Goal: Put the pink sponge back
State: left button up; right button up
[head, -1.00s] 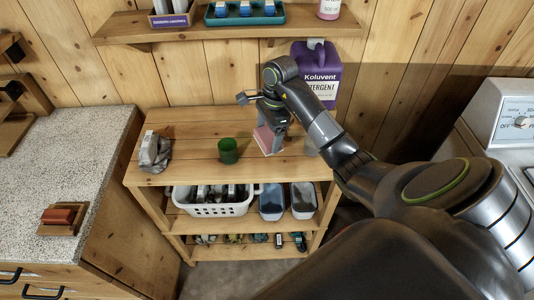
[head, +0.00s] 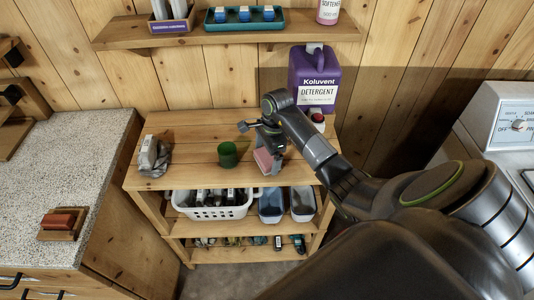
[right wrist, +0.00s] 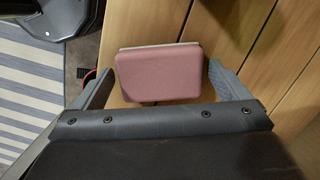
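The pink sponge (head: 264,160) is over the front right part of the wooden shelf unit's top (head: 190,180). My right gripper (head: 272,157) reaches down from above, with its fingers at the sponge's sides. In the right wrist view the sponge (right wrist: 158,72) lies between the two fingertips (right wrist: 161,72), its broad pink face towards the camera and a pale layer along its far edge. I cannot tell whether the sponge touches the shelf top. My left gripper is not in view.
A green cup (head: 228,154) stands just left of the sponge. A purple detergent jug (head: 314,75) and a small red-capped bottle (head: 317,118) stand behind right. A grey item (head: 153,157) is at left. A white basket (head: 213,210) and bins (head: 271,205) fill the shelf below.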

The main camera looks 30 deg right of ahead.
jog(key=shift+o, duration=0.2)
jog(key=shift+r, duration=0.15)
jog(key=shift+d+r, duration=0.1)
jog(key=shift+r, duration=0.15)
jog(key=r, duration=0.1)
jog(key=r+b, duration=0.1)
jog(key=r, duration=0.3)
jog(key=shift+d+r+b, duration=0.2)
jog(key=shift+d+b, duration=0.2)
jog(key=r+p, duration=0.1)
jog(key=r, duration=0.1)
jog(key=r+p, duration=0.3)
jog(key=r, duration=0.1)
jog(key=shift+s+d+p, duration=0.15)
jog(key=shift+d+p, duration=0.15)
jog(key=shift+d, duration=0.1)
